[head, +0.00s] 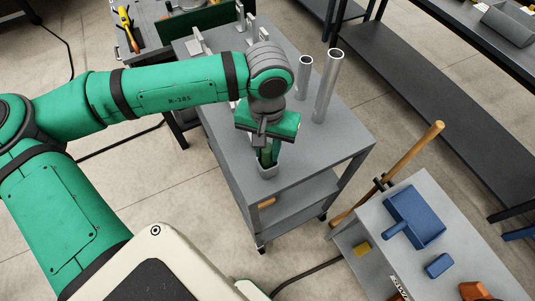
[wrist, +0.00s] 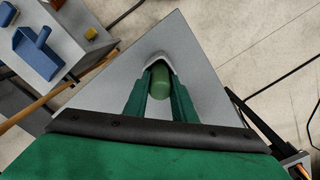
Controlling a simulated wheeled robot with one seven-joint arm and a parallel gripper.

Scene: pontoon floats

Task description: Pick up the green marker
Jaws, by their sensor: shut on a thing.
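The green marker (wrist: 160,78) shows in the wrist view as a rounded green end between the two green fingers of my gripper (wrist: 159,98). The fingers are shut on it. A small light grey cup (wrist: 152,57) rises around the marker and fingertips. In the head view my gripper (head: 267,155) points down at the cup (head: 268,171), near the front corner of a grey cart top (head: 325,150). The marker's lower part is hidden, and I cannot tell whether it touches the cup's bottom.
Two upright metal tubes (head: 326,88) (head: 304,76) stand on the cart behind my gripper. A lower grey bench to the right holds a blue dustpan-like scoop (head: 418,217) and a blue block (head: 438,265). A wooden handle (head: 405,160) leans between cart and bench.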

